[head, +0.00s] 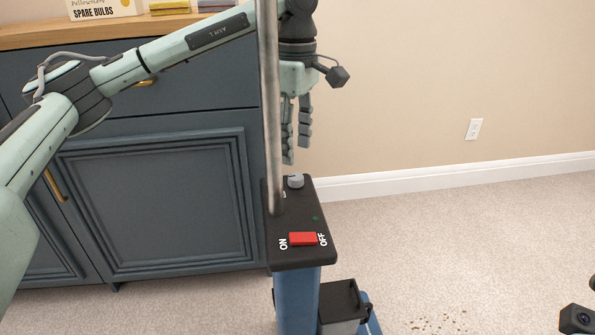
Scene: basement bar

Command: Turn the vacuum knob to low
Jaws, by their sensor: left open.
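The vacuum (297,300) stands upright, with a blue body and a black top panel (300,219). A small grey knob (295,181) sits at the far end of that panel. Its setting marks are too small or hidden to read. A red switch (303,239) lies between the words ON and OFF on the near part of the panel. A metal pole (270,110) rises from the panel's left side. My left gripper (297,150) is open, pointing down just above the knob and apart from it, behind the pole.
A dark blue cabinet (160,200) with a wooden top stands behind on the left. A spare bulbs box (103,9) sits on it. Crumbs (435,324) lie on the carpet at the lower right. The carpet right of the vacuum is otherwise clear, up to the wall with an outlet (474,129).

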